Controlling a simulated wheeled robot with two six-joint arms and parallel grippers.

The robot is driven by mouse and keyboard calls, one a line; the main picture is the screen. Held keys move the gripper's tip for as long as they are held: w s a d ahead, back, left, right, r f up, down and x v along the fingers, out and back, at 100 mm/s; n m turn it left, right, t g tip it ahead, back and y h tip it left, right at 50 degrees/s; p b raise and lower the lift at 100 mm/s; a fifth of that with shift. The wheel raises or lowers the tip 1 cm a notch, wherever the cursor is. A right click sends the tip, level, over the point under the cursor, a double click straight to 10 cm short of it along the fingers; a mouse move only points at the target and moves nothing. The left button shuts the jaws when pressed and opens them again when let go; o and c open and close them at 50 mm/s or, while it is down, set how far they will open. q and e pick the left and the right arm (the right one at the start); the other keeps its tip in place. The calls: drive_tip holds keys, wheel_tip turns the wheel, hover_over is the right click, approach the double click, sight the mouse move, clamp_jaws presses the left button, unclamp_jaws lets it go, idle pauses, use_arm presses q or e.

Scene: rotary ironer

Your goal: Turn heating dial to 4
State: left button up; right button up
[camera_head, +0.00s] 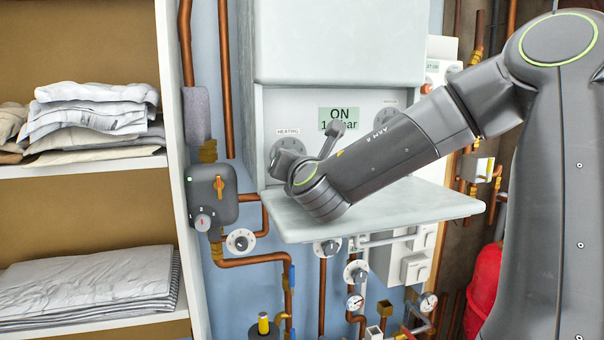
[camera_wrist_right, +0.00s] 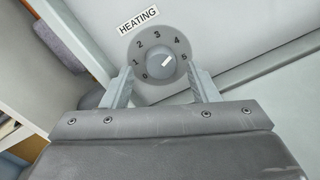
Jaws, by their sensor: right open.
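The heating dial (camera_wrist_right: 160,66) is a grey round knob on a numbered grey plate under a HEATING label (camera_wrist_right: 138,19). Its white mark points to the upper right, between 4 and 5. My right gripper (camera_wrist_right: 160,74) is open, with one finger on each side of the knob and a gap to it on both sides. In the head view the dial plate (camera_head: 291,144) is partly hidden behind my right gripper (camera_head: 283,163). My left gripper is not in view.
A green display (camera_head: 338,118) reads ON, with a second dial (camera_head: 390,112) to its right. A pale shelf (camera_head: 420,205) juts out below my right arm. A cabinet with folded linen (camera_head: 90,115) stands left. Copper pipes and valves (camera_head: 240,240) line the wall.

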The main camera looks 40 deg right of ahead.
drive_tip(key=b+v, duration=0.3)
drive_tip(key=v, duration=0.7)
drive_tip(key=shift+s+a+f, duration=0.1)
drive_tip(key=shift+s+a, duration=0.05)
drive_tip(key=shift+s, duration=0.2)
